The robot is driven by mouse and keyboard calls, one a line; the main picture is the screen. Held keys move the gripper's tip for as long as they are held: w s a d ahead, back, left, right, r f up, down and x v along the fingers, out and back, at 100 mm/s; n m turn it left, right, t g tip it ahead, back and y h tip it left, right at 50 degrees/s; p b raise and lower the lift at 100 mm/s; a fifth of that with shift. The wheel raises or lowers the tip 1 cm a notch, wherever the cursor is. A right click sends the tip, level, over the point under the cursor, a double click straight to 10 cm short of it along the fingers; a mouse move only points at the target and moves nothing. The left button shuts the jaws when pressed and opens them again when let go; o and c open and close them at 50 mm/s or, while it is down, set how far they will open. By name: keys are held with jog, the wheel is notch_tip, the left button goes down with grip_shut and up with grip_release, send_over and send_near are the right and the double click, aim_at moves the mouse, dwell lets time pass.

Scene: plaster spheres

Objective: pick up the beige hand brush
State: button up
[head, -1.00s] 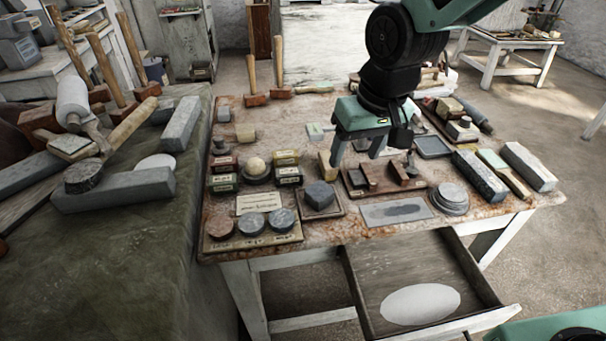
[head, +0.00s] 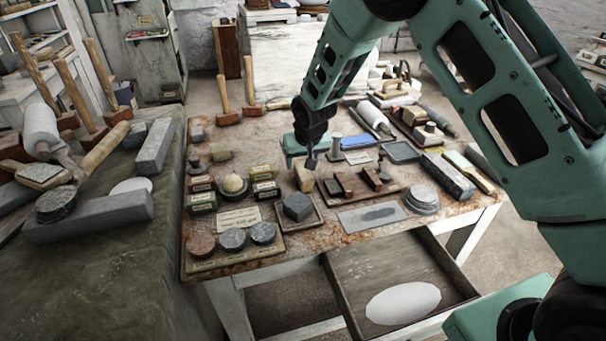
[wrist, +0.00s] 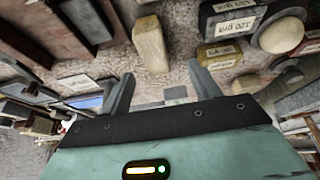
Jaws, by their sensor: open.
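A small beige block (head: 305,178), which may be the beige hand brush, stands on the table near its middle. I cannot make out bristles on it. In the wrist view the beige block (wrist: 150,45) lies just beyond the fingertips, roughly in line with the gap between them. My gripper (head: 300,163) is open and empty, above the table and behind the block in the head view. In the wrist view both fingers of my gripper (wrist: 162,72) are spread with nothing between them.
Close by are labelled grit blocks (head: 264,190), a round stone (head: 234,184), a dark cube on a tray (head: 297,207) and a wooden rack (head: 345,187). A blue block (head: 357,142) lies behind. An open drawer (head: 390,270) juts out below the table.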

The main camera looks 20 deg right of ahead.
aim_at(304, 171)
jog(key=x, duration=0.2)
jog(key=p+x, duration=0.1)
jog(key=d+p+x, duration=0.1)
jog(key=x, duration=0.1)
jog(key=shift+f, duration=0.3)
jog(key=shift+w+f+p, duration=0.3)
jog(key=shift+f, duration=0.3)
jog(key=shift+a+f+b, duration=0.1)
jog(key=shift+f+b, duration=0.2)
jog(key=shift+b, duration=0.1)
jog(key=c, duration=1.2)
jog(key=shift+r, duration=0.1)
